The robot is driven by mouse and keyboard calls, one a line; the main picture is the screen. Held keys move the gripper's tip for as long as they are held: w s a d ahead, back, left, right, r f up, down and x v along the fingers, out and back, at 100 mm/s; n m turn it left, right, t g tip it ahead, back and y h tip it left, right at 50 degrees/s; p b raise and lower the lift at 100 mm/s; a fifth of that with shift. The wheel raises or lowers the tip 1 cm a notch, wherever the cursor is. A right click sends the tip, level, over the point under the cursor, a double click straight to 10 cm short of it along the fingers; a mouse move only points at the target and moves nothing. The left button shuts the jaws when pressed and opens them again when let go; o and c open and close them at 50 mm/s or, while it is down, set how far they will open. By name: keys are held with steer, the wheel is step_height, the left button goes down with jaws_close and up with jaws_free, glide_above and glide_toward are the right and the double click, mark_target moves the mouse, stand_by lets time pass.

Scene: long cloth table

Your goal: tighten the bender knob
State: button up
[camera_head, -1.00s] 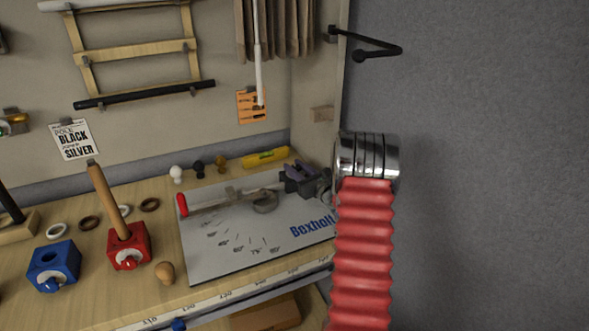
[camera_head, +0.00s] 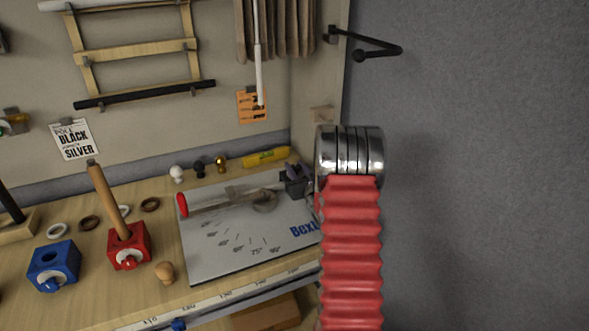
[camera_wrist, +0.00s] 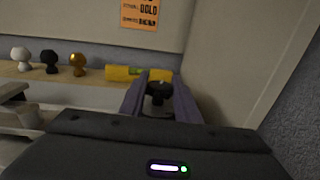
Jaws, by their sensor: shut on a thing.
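The bender is a grey plate (camera_head: 215,255) with angle marks and blue lettering, lying on the wooden bench. Its lever has a red grip (camera_head: 182,204) at the left and runs toward a round metal part (camera_head: 264,202). My gripper (camera_head: 297,182) is at the plate's back right corner, partly hidden behind my arm. In the wrist view, the two purplish fingers of my gripper (camera_wrist: 160,97) are shut on a small black knob (camera_wrist: 157,88), which shows between their tips. The head view does not show the knob clearly.
White (camera_head: 177,174), black (camera_head: 199,169) and gold (camera_head: 221,164) balls stand behind the plate beside a yellow spirit level (camera_head: 266,157). A red block (camera_head: 128,246) with a wooden rod and a blue block (camera_head: 53,265) stand at left. A grey wall is close at right.

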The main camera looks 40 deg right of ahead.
steer(key=shift+a, duration=0.1)
steer(key=o, duration=1)
steer(key=shift+o, duration=0.2)
steer(key=shift+s, duration=0.1)
steer(key=v, duration=1.3)
steer(key=shift+s+a, duration=0.1)
steer(key=shift+s, duration=0.15)
